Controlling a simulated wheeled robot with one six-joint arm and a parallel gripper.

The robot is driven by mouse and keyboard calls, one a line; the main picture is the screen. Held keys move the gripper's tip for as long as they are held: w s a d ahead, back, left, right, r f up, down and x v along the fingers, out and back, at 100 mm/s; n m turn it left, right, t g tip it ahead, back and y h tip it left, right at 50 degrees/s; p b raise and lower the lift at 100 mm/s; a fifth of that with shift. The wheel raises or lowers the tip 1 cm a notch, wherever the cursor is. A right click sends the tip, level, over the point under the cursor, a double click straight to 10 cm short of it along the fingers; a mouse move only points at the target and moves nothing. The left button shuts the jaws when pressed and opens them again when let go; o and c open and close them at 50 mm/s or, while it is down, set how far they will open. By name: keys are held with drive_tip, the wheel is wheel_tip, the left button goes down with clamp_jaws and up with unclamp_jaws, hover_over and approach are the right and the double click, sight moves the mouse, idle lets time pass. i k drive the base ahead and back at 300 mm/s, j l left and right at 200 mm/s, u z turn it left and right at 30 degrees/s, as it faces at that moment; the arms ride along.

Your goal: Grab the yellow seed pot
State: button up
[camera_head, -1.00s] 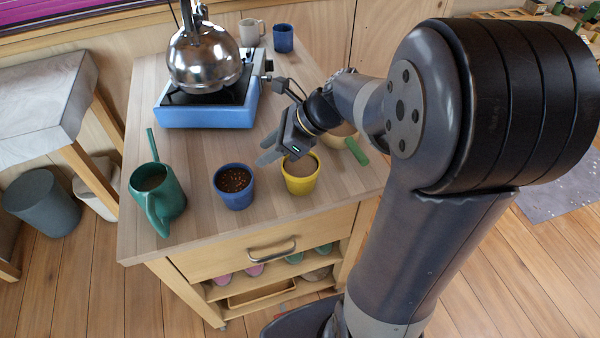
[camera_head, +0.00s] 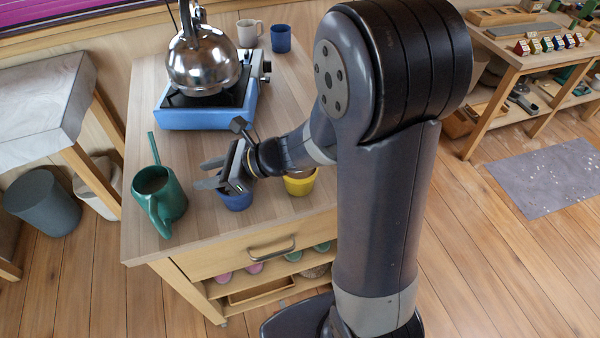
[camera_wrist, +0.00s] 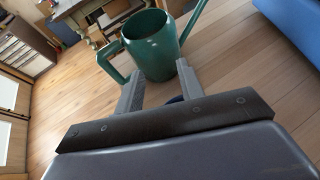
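The yellow seed pot (camera_head: 301,185) stands on the wooden cart top (camera_head: 300,212) near its front edge. My arm hides its upper part in the head view. My gripper (camera_head: 204,174) is open and to the left of the yellow pot, over the blue seed pot (camera_head: 236,199), pointing left toward the green watering can (camera_head: 160,198). In the wrist view, my gripper (camera_wrist: 158,88) has its fingers spread with nothing held between them. The green watering can (camera_wrist: 152,45) shows beyond the fingertips. The yellow pot is not in the wrist view.
A blue camp stove (camera_head: 205,113) with a steel kettle (camera_head: 202,65) stands behind the gripper. A cream mug (camera_head: 248,33) and a dark blue cup (camera_head: 281,39) stand at the back. The watering can is close in front of the fingers.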

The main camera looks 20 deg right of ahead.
sight(300, 184)
drive_tip(key=z, duration=1.15)
drive_tip(key=k+j+z, duration=0.25)
drive_tip(key=k+z, duration=0.2)
drive_tip(key=k, duration=0.15)
